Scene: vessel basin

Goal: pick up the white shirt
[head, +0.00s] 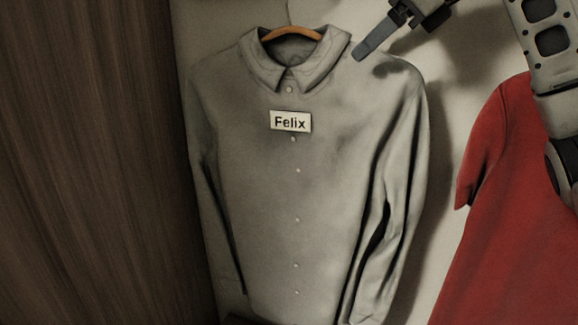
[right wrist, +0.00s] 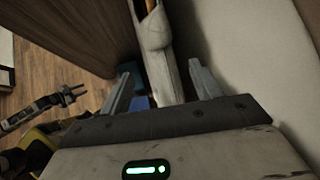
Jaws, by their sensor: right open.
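The white shirt (head: 270,180), greyish in this light, hangs upright on an orange hanger (head: 292,34), with a "Felix" label (head: 291,122) on its chest. My right gripper (head: 366,48) is at the shirt's shoulder on the picture's right, beside the collar; one finger shows clearly. In the right wrist view its open fingers (right wrist: 160,78) stand on either side of a pale strip of the shirt (right wrist: 163,55), with gaps. My left gripper (right wrist: 78,93) shows small at the left of that view, away from the shirt, its two prongs apart.
A red garment (head: 510,200) hangs to the right of the shirt, below my right arm. A brown wood panel (head: 90,160) stands close on the left. A pale wall (head: 445,110) lies behind the clothes. Wooden floor (right wrist: 55,80) and blue items (right wrist: 140,103) show below.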

